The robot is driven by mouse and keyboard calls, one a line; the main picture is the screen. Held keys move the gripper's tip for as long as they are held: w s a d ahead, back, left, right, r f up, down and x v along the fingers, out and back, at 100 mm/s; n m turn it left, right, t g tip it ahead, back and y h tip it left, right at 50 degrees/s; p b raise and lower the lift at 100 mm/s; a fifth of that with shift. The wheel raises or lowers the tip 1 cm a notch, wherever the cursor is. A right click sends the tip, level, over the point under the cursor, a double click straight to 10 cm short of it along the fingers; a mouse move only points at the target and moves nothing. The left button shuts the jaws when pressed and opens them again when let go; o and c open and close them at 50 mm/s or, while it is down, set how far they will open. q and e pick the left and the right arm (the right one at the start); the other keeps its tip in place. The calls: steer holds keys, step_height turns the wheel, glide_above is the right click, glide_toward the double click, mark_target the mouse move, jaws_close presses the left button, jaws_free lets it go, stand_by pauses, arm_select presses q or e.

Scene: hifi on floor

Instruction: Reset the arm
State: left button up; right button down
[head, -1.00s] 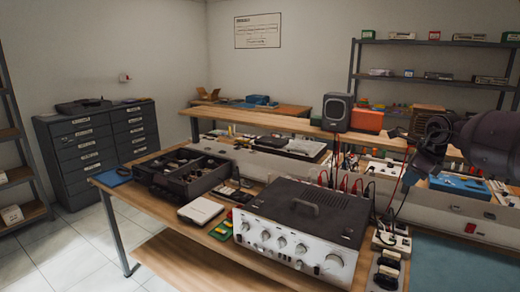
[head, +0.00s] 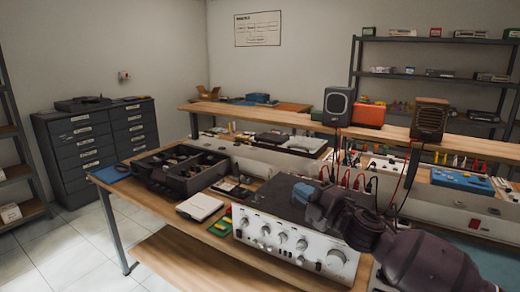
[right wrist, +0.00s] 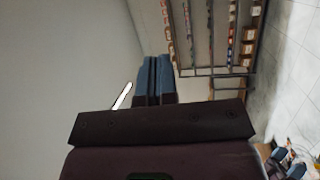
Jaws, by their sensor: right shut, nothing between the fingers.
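My right arm comes in from the lower right in the head view, over the right part of the hi-fi amplifier (head: 290,243). The amplifier is black on top with a silver front and knobs, and stands on the wooden workbench (head: 180,234). My right gripper (head: 300,192) points left above the amplifier's top and hides part of it. In the right wrist view its two blue fingers (right wrist: 154,78) are side by side, shut, with nothing between them. My left gripper is not in view.
An open black organiser box (head: 200,180), a white flat box (head: 200,207) and red and black leads stand near the amplifier. A raised shelf carries a grey speaker (head: 338,106) and a brown speaker (head: 430,119). A drawer cabinet (head: 90,148) stands at the left wall.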

steer(key=s+d+f+m+h+b, duration=0.1)
steer(key=s+d+f+m+h, duration=0.25)
steer(key=f+m, duration=0.35)
steer(key=s+d+f+m+t+h+b, duration=0.1)
steer(key=s+d+f+m+h, duration=0.15)
steer(key=s+f+m, duration=0.4)
steer(key=s+d+f+m+h+b, duration=0.1)
steer(key=s+d+f+m+h, duration=0.3)
steer(key=f, duration=0.5)
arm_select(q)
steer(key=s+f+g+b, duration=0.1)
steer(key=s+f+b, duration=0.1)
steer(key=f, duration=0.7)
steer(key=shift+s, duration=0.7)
arm_select(e)
steer(key=s+d+f+m+g+h, duration=0.2)
steer(key=s+d+f+m, duration=0.1)
steer(key=s+f, duration=0.6)
steer(key=s+d+f+m+g+h, duration=0.1)
steer(key=s+d+f+m, duration=0.3)
steer(key=s+f, duration=0.6)
steer(key=s+g, duration=0.1)
steer(key=s, duration=0.2)
steer(key=shift+h, duration=0.4)
steer(key=shift+w, duration=0.1)
